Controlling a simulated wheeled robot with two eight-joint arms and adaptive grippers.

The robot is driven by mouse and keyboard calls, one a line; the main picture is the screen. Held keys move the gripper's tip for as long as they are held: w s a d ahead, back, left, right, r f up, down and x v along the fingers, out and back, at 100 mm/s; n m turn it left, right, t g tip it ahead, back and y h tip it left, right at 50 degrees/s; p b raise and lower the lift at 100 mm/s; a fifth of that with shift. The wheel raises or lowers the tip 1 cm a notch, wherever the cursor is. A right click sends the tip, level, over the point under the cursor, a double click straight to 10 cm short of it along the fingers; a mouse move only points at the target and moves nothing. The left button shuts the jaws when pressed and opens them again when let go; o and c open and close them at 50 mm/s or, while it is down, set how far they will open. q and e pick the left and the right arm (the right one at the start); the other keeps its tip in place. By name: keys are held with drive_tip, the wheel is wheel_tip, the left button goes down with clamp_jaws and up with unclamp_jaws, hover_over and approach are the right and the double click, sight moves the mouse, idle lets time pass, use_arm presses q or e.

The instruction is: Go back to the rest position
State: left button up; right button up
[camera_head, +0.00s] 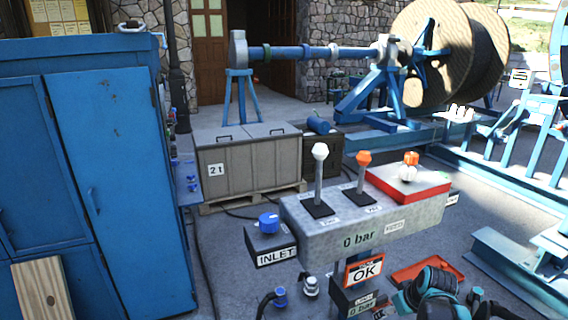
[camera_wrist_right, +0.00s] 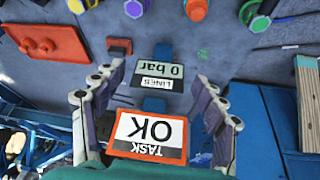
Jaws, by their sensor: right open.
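My right gripper (camera_wrist_right: 155,82) is open and empty in the wrist view, its two fingers apart on either side of the orange-framed TASK OK sign (camera_wrist_right: 150,134). I cannot tell its distance from the sign. Teal and dark parts of my right arm show at the bottom right of the head view, beside the same sign (camera_head: 364,270). The grey control console (camera_head: 325,232) carries a white-knobbed lever (camera_head: 320,165), an orange-knobbed lever (camera_head: 362,170) and a red box (camera_head: 408,183). Its display reads 0 bar. My left gripper is not in view.
A tall blue cabinet (camera_head: 110,150) fills the left side. A grey crate (camera_head: 250,160) on a pallet stands behind the console. A large cable reel (camera_head: 440,50) on blue supports (camera_head: 370,105) is at the back right. Open floor (camera_head: 225,270) lies between cabinet and console.

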drive_tip(key=s+a+r+m+t, duration=0.1)
drive_tip(key=s+a+r, duration=0.1)
drive_tip(key=s+a, duration=0.4)
drive_tip(key=s+a+r+m+t, duration=0.1)
drive_tip(key=s+a+r, duration=0.2)
drive_tip(key=s, duration=1)
drive_tip(key=a, duration=0.3)
drive_tip(key=shift+a+r+m+h, duration=0.3)
drive_tip(key=shift+a+r+m, duration=0.05)
drive_tip(key=shift+a+m, duration=0.05)
drive_tip(key=shift+s, duration=0.1)
